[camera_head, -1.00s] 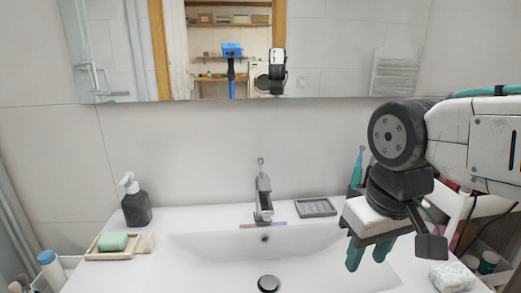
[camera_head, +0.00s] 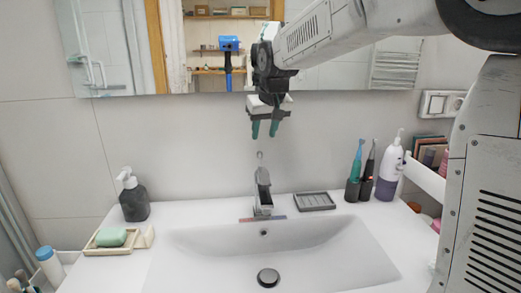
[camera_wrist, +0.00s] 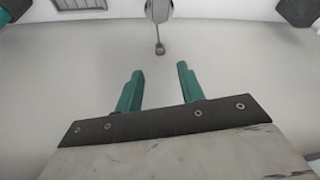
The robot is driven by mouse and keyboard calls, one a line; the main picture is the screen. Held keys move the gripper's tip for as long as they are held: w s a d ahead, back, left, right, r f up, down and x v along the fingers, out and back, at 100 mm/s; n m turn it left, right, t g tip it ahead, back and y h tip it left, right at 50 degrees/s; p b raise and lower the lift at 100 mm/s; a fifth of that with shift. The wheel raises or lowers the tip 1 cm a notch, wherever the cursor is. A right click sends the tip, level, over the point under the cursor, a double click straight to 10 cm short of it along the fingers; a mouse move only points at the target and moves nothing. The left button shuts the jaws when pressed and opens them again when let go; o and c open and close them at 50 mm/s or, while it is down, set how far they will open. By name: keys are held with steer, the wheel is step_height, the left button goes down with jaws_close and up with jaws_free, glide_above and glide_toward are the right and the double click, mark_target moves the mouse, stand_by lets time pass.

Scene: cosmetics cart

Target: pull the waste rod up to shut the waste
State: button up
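The waste rod (camera_head: 260,154) is a thin upright rod with a small knob, rising behind the chrome faucet (camera_head: 263,188). In the wrist view the rod (camera_wrist: 159,47) shows beyond my fingertips, near the top middle. My gripper (camera_head: 265,134) points downward above the rod, against the wall below the mirror. Its two teal fingers are apart with nothing between them; they also show in the wrist view (camera_wrist: 159,80). The waste plug (camera_head: 268,277) is a dark round disc in the white basin (camera_head: 330,257). I cannot tell its exact height.
A grey soap tray (camera_head: 315,201) lies right of the faucet. Toothbrushes in a dark cup (camera_head: 353,189) and a white-purple bottle (camera_head: 390,168) stand further right. A dark soap dispenser (camera_head: 134,202) and a dish with green soap (camera_head: 112,237) are at left. The mirror (camera_head: 200,60) hangs behind.

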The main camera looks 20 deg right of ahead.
mark_target(260, 152)
steer(key=x, duration=0.7)
steer(key=shift+w+f, duration=0.1)
steer(key=shift+f, duration=0.2)
